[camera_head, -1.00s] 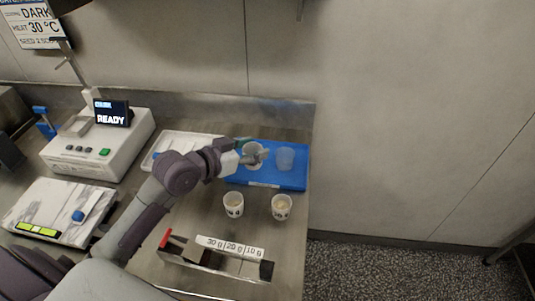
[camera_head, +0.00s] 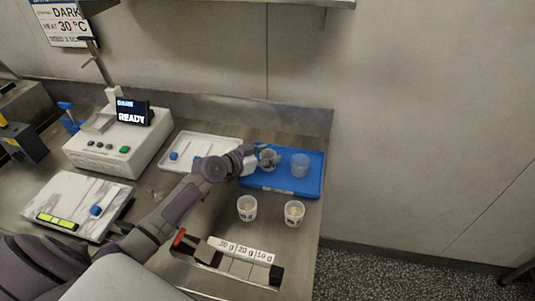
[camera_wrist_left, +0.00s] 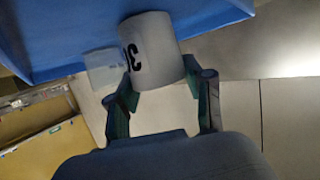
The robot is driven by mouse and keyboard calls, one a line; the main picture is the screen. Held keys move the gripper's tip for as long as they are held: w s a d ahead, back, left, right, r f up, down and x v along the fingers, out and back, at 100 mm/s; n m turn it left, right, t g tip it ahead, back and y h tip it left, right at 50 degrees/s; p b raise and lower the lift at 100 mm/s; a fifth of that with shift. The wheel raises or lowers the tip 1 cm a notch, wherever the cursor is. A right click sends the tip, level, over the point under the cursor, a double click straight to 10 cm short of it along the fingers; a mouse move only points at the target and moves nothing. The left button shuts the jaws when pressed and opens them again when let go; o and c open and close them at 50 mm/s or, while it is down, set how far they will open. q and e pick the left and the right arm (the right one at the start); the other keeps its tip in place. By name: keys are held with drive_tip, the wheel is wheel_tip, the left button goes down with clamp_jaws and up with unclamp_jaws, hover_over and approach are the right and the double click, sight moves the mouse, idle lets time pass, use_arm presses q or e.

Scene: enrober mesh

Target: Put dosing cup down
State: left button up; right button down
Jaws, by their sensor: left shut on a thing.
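My left gripper (camera_head: 258,160) reaches in from the left and is shut on a whitish dosing cup (camera_head: 268,158) at the left part of the blue tray (camera_head: 283,187). In the left wrist view the cup (camera_wrist_left: 152,50) sits between the two green-padded fingers (camera_wrist_left: 165,85), with dark printing on its side, partly cut by the view. The blue tray (camera_wrist_left: 60,25) shows close behind it. I cannot tell whether the cup touches the tray. A second, clear cup (camera_head: 300,165) stands on the tray to the right; it shows pale in the wrist view (camera_wrist_left: 103,68). My right gripper is out of view.
Two white cups with contents (camera_head: 247,208) (camera_head: 294,213) stand in front of the tray. A rack labelled 30 g, 20 g, 10 g (camera_head: 240,250) is nearer. A white tray (camera_head: 215,145), a machine reading READY (camera_head: 115,150) and a marble-patterned slab (camera_head: 75,200) are left. The bench ends at right.

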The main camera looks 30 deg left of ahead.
use_arm(q)
drive_tip(key=shift+f, duration=0.1)
drive_tip(key=o, duration=1.1)
drive_tip(key=shift+o, duration=0.2)
drive_tip(key=shift+r, duration=0.2)
drive_tip(key=shift+s+a, duration=0.1)
drive_tip(key=shift+s, duration=0.2)
drive_tip(key=b+v, duration=0.2)
drive_tip(key=v, duration=0.8)
drive_tip(key=shift+s+a, duration=0.15)
drive_tip(key=shift+s, duration=0.15)
drive_tip(key=shift+s+a+r, duration=0.1)
drive_tip(key=shift+s+r, duration=0.2)
drive_tip(key=shift+s, duration=0.05)
